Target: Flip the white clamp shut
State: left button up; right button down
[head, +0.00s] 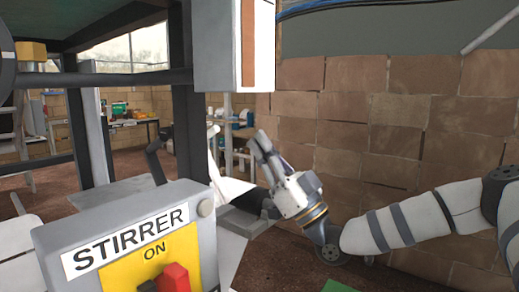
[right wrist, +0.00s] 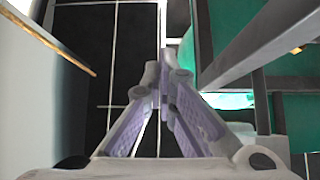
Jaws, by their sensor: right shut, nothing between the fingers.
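My right gripper (head: 258,142) is right of the stirrer box in the head view, its fingers pointing up and to the left. In the right wrist view its fingertips (right wrist: 163,88) meet, with nothing between them. A pale, pointed white piece (head: 230,190) stands just left of the gripper, above a grey ledge (head: 245,222). I cannot tell whether this piece is the white clamp or a paper plug. A slim white upright part (head: 213,143) rises above it. The clamp's hinge and its position are not clear in either view. My left gripper is not in view.
The grey stirrer box (head: 120,215) with its red switch (head: 174,278) fills the lower left foreground. A white cabinet (head: 225,50) hangs above the gripper. A brick wall (head: 385,125) stands behind my right arm. Dark frame posts (head: 186,120) stand left of the gripper.

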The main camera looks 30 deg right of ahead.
jog(key=w+a+r, duration=0.2)
jog(key=w, duration=0.5)
jog(key=shift+w+a+r+b, duration=0.25)
jog(key=shift+a+b, duration=0.1)
jog(key=shift+b, duration=0.05)
